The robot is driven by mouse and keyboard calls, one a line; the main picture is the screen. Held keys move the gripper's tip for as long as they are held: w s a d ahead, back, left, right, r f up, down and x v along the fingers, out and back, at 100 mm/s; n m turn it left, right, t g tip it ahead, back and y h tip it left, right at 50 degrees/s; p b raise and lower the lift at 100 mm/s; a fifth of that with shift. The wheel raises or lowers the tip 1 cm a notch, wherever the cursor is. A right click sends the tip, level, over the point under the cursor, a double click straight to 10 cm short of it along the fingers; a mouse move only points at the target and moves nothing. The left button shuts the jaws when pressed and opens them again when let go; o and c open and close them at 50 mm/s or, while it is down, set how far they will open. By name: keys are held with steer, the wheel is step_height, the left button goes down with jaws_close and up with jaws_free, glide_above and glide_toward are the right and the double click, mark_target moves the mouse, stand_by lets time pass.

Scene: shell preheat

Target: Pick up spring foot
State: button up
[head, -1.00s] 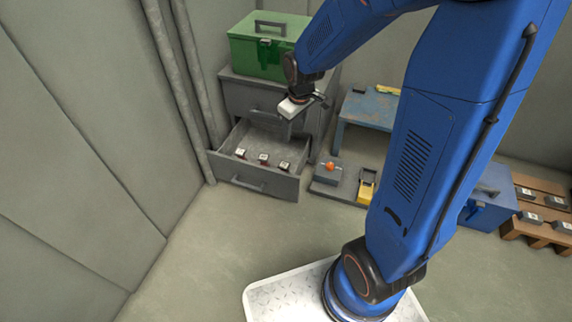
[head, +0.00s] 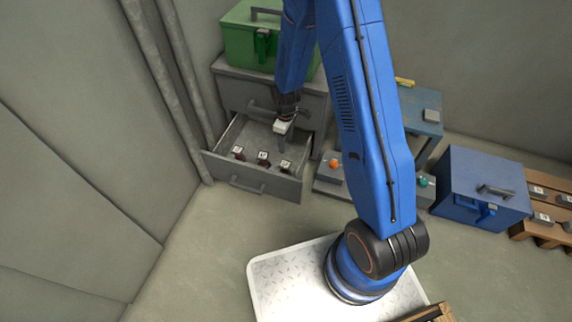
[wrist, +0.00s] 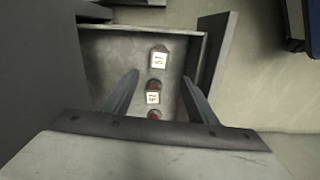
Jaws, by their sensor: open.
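Three small dark pieces with pale labels stand in a row in the open grey drawer (head: 225,172): a left piece (head: 238,153), a middle piece (head: 263,158) and a right piece (head: 286,166). I cannot tell which is the spring foot. My gripper (head: 281,146) points down over the drawer, behind the row. In the wrist view my gripper (wrist: 160,82) is open and empty. A piece with a white label (wrist: 160,58) lies beyond the fingertips. A red-topped piece (wrist: 153,86) shows between the fingers, and another red top (wrist: 154,115) is partly hidden by the gripper body.
The drawer belongs to a grey cabinet (head: 235,92) with a green toolbox (head: 250,40) on top. Pipes and a wall stand at left. A blue box (head: 480,185) and a wooden pallet (head: 545,190) are at right. The floor before the drawer is clear.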

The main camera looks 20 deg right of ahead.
steer(key=f, duration=0.1)
glide_toward(285, 164)
steer(key=f, duration=0.5)
steer(key=shift+d+f, duration=0.15)
steer(key=shift+d, duration=0.05)
steer(key=shift+w+a+f, duration=0.1)
steer(key=shift+a+f, duration=0.05)
steer(key=shift+f, duration=2.75)
steer(key=c, duration=1.1)
